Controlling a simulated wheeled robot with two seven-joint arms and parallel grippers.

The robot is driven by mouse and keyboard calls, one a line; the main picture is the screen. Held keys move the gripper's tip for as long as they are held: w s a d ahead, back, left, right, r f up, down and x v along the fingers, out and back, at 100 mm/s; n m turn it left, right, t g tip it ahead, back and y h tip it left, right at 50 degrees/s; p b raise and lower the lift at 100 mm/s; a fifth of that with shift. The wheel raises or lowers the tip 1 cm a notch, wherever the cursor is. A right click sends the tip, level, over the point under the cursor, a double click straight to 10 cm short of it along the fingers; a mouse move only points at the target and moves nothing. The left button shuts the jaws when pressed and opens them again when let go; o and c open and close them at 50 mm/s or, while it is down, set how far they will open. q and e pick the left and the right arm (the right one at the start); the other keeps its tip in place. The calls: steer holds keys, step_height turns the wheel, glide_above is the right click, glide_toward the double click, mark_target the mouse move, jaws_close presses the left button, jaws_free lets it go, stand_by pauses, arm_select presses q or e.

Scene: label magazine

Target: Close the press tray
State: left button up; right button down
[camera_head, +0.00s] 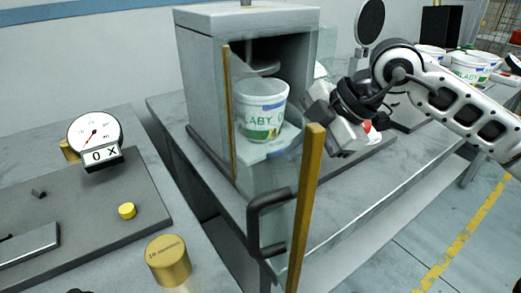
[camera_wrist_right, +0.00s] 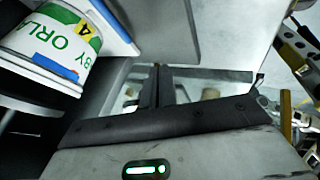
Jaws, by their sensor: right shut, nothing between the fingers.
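The grey press (camera_head: 205,95) stands on a bench in the head view, its front opening dark inside. A white tub with green and blue print (camera_head: 262,110) sits on the pale press tray (camera_head: 272,148) at the opening. The tub also shows at the upper left of the right wrist view (camera_wrist_right: 50,45), near a white and blue edge, perhaps the tray (camera_wrist_right: 105,22). My right gripper (camera_head: 328,115) is shut and empty, just right of the tub and tray; its dark fingers show in the right wrist view (camera_wrist_right: 158,85). Contact with the tray cannot be told. My left gripper is out of view.
A clear door panel with yellow edge posts (camera_head: 306,205) and a black handle (camera_head: 254,220) stands in front of the press. A dial gauge (camera_head: 95,130) and brass weights (camera_head: 168,260) are at left. More tubs (camera_head: 468,66) stand behind my right arm.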

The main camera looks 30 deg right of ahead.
steer(key=x, duration=0.6)
steer(key=shift+a, duration=0.1)
steer(key=shift+w+a+p, duration=0.1)
steer(key=shift+w+p, duration=0.25)
steer(key=shift+w, duration=0.7)
steer(key=shift+w+a+p, duration=0.15)
steer(key=shift+w+p, duration=0.15)
steer(key=shift+w, duration=0.8)
